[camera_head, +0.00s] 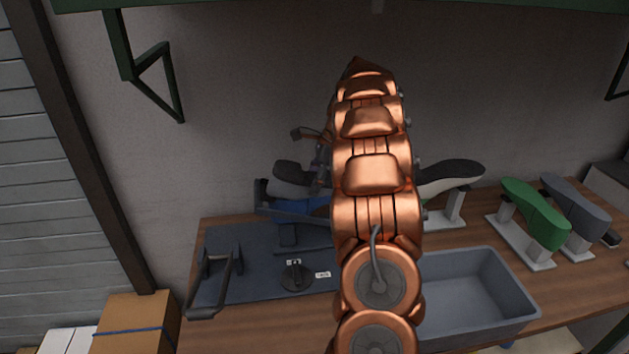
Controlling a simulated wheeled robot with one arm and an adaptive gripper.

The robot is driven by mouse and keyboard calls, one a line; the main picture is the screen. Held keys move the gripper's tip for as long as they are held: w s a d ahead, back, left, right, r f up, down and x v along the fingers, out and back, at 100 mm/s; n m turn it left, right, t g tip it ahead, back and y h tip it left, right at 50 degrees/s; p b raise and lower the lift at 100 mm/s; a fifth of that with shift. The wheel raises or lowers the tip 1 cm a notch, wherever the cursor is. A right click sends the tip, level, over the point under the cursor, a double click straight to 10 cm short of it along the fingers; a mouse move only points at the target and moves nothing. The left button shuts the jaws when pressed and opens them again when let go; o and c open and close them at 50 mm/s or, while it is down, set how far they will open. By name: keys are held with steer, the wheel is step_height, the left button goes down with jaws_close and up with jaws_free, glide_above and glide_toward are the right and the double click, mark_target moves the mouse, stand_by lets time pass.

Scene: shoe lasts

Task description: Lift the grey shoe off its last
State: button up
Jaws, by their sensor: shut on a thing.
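My gripper (320,170) shows in part at the left of my copper arm, above the dark machine base at the back of the bench. It is shut at a dark grey shoe-shaped piece (292,172), which looks like the grey shoe, sole up. A blue part (290,206) lies just below it, in a dark frame. My arm hides the right end of the piece and most of the fingers. I cannot tell whether the piece touches what is under it. Another grey shoe shape (577,207) sits on a white stand at the right, away from my gripper.
A black base plate (250,277) with a lever handle (225,285) and a knob (296,277) fills the bench's left. A grey bin (480,292) stands front right. A dark-soled white shoe (455,177) and a green one (537,212) are on stands. A wall lies behind.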

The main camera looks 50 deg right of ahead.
steer(key=shift+r+p, duration=3.1)
steer(key=shift+r, duration=1.5)
steer(key=shift+o, duration=0.4)
step_height(320, 180, up, 6)
steer(key=shift+w+d, duration=0.1)
